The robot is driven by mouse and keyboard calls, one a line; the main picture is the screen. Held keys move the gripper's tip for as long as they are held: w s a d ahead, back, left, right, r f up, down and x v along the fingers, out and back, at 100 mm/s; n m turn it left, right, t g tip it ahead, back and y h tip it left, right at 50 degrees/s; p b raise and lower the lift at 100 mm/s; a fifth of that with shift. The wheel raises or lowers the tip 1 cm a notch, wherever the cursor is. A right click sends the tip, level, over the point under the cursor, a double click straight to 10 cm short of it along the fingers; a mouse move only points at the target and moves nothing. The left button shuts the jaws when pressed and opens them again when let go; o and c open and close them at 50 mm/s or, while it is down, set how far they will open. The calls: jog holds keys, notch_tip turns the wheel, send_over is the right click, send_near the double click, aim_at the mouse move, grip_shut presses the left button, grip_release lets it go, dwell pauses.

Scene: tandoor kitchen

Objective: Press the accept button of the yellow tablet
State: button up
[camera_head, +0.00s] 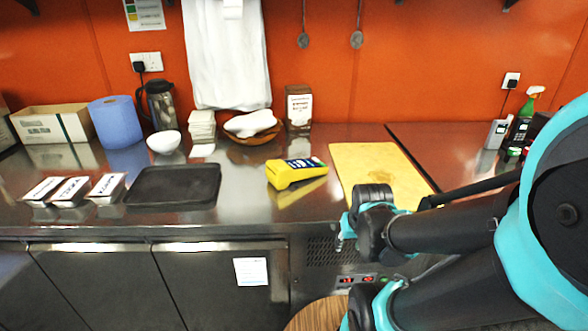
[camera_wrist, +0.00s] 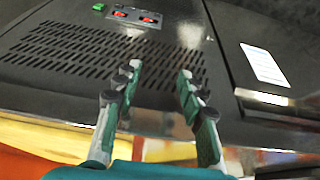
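The yellow tablet (camera_head: 297,172) is a wedge-shaped yellow device with a dark screen. It lies near the front of the metal worktop, left of the yellow cutting board. Its accept button is too small to make out. My gripper (camera_wrist: 160,70) is open and empty in the wrist view, its two fingers apart in front of the vented cabinet front. In the head view, my gripper (camera_head: 345,232) is at the worktop's front edge, right of and nearer than the tablet, and apart from it. Blurred yellow shows low in the wrist view; I cannot tell what it is.
A black tray (camera_head: 174,184) and several small labelled boxes (camera_head: 70,190) lie left of the tablet. The cutting board (camera_head: 375,165) is to its right. A bread basket (camera_head: 253,137) and a brown carton (camera_head: 299,108) stand behind. A round wooden top (camera_head: 318,315) is below, in front.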

grip_shut()
dwell(1.4)
